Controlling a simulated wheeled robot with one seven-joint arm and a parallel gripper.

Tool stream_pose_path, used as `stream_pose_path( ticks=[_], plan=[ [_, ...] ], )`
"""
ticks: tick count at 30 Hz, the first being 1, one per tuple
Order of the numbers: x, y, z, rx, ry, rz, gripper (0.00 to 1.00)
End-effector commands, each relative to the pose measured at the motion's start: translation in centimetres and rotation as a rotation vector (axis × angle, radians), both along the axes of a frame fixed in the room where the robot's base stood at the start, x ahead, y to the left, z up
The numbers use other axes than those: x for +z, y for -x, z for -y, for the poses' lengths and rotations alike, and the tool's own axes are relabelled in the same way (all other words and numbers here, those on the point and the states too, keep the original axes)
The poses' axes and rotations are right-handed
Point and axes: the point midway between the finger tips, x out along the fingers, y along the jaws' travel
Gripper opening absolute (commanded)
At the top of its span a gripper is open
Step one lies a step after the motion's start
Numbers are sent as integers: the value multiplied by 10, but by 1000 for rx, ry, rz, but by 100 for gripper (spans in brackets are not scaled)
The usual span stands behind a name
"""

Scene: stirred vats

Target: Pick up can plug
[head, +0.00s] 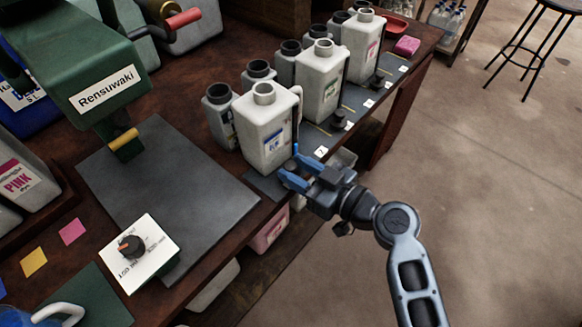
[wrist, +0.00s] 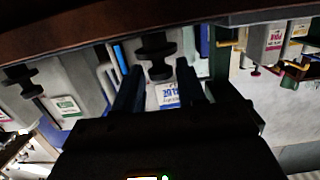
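My gripper (head: 298,170) is at the table's front edge beside the nearest white can (head: 264,128). Its blue fingers are apart. In the wrist view a black spool-shaped plug (wrist: 155,52) shows between and just beyond the open fingers (wrist: 158,80). Contact with it cannot be seen. That plug is hidden in the head view, likely behind the gripper. A second black plug (head: 338,118) stands on the dark strip before the middle can (head: 320,82); a similar plug also shows at the wrist view's left (wrist: 20,80). The front cans' necks are open.
Several smaller grey cans (head: 220,115) stand behind the white ones. A green press marked Rensuwaki (head: 105,90), a dark plate (head: 165,190) and a white dial box (head: 140,250) are on the left. A pink block (head: 406,46) lies at the far end.

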Motion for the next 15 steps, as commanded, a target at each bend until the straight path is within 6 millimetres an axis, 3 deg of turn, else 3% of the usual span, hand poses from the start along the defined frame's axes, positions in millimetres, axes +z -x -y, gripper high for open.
stream_pose_path(
  ticks=[6, 13, 15],
  plan=[
    [-3, -13, -16, 1, 1, 1, 40],
    [-3, -13, -17, -1, 0, 0, 40],
    [-3, -13, -17, -1, 0, 0, 33]
  ],
)
